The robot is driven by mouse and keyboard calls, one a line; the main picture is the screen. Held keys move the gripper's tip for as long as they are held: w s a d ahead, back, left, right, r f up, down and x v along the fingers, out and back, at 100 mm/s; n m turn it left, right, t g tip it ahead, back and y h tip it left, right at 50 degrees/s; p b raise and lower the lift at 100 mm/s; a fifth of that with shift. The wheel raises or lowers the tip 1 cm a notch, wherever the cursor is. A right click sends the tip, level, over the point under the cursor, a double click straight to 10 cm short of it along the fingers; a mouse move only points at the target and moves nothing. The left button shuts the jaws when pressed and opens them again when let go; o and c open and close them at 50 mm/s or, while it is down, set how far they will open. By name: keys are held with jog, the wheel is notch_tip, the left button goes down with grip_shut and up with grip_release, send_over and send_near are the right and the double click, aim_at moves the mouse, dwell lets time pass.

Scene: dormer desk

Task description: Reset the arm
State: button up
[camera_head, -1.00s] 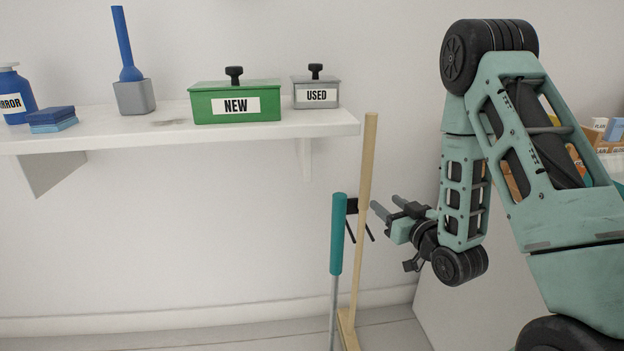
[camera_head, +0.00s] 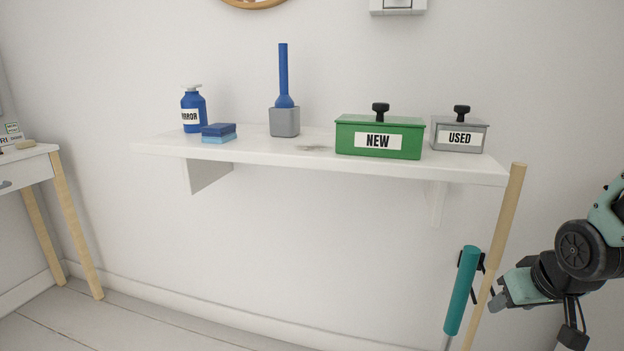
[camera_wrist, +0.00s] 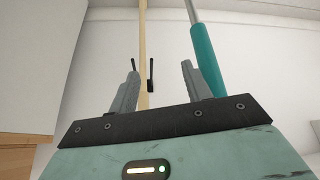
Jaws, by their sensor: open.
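My gripper (camera_head: 498,293) is at the lower right of the head view, below the right end of the shelf and close to two upright handles. In the wrist view my gripper (camera_wrist: 160,88) has its two fingers spread apart, with nothing held between them. A pale wooden pole (camera_wrist: 144,50) shows beyond the gap between the fingers. A teal-gripped handle (camera_wrist: 207,60) stands beyond the right finger. Most of my arm is outside the head view; only its wrist end shows at the right edge.
A white wall shelf (camera_head: 330,165) carries a green NEW box (camera_head: 345,145), a grey USED box (camera_head: 470,145), a brush in a grey holder (camera_head: 285,122), sponges (camera_head: 219,133) and a blue bottle (camera_head: 190,103). The wooden pole (camera_head: 512,200) and teal handle (camera_head: 461,290) stand beside my gripper. A desk (camera_head: 35,160) is at left.

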jog(key=s+a+r+n+g+y, duration=0.1)
jog(key=s+a+r+n+g, duration=0.2)
jog(key=s+a, duration=0.8)
jog(key=s+a+r+n+g, duration=0.25)
jog(key=s+a+n, duration=0.25)
jog(key=s+a, duration=0.55)
notch_tip(320, 180, up, 28)
jog(key=w+p, duration=0.1)
jog(key=p, duration=2.8)
jog(key=shift+w, duration=0.15)
jog(key=shift+g, duration=0.25)
